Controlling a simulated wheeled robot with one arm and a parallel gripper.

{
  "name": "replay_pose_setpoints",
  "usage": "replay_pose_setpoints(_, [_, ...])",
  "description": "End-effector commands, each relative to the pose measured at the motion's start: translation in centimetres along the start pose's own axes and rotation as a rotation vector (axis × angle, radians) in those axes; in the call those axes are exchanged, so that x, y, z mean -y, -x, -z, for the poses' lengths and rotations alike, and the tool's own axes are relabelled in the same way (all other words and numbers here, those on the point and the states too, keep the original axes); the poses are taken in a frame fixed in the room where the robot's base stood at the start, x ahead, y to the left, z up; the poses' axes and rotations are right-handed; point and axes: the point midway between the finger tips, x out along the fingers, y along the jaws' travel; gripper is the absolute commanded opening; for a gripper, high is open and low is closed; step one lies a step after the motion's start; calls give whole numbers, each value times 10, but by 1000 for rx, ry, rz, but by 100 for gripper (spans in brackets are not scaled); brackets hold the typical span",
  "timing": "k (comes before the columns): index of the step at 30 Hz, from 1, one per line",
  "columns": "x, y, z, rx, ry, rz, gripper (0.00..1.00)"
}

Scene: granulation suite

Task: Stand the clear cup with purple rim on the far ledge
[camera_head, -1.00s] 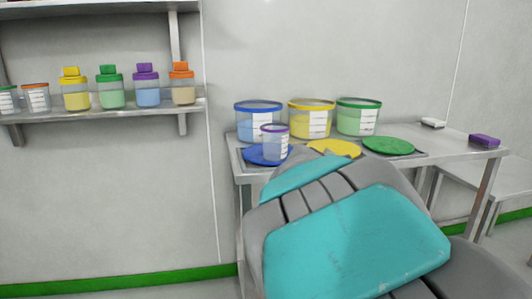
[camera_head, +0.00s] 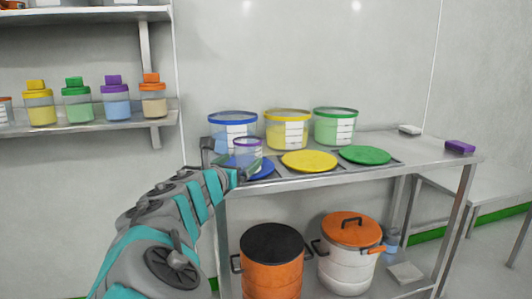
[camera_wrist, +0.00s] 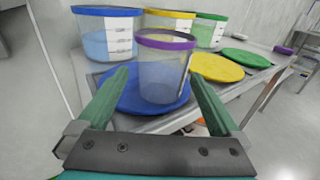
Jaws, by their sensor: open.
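The clear cup with the purple rim (camera_head: 247,146) stands upright on the blue disc (camera_head: 262,169) at the table's left end. In the wrist view the cup (camera_wrist: 162,72) is empty-looking and see-through. My gripper (camera_wrist: 159,80) is open, with a finger on either side of the cup's lower part in that view. I cannot tell whether the fingers touch it or how far they reach around it. In the head view my gripper (camera_head: 243,170) is at the table's left edge and partly covers the cup's base. No ledge is clearly marked as the far one.
Blue (camera_head: 232,134), yellow (camera_head: 287,131) and green (camera_head: 335,128) tubs stand behind the cup. Yellow (camera_head: 309,161) and green (camera_head: 365,155) discs lie to its right. A wall shelf (camera_head: 100,127) at left holds several jars. Orange (camera_head: 272,265) and white (camera_head: 346,272) bins stand below the table.

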Motion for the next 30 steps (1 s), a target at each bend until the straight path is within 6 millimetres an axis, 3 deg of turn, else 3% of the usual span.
replay_pose_setpoints(11, [-4, -29, 2, -2, -2, -8, 100])
replay_pose_setpoints(21, [0, -73, 10, -5, -1, -6, 100])
replay_pose_setpoints(30, [-1, -77, 8, -2, 0, -9, 100])
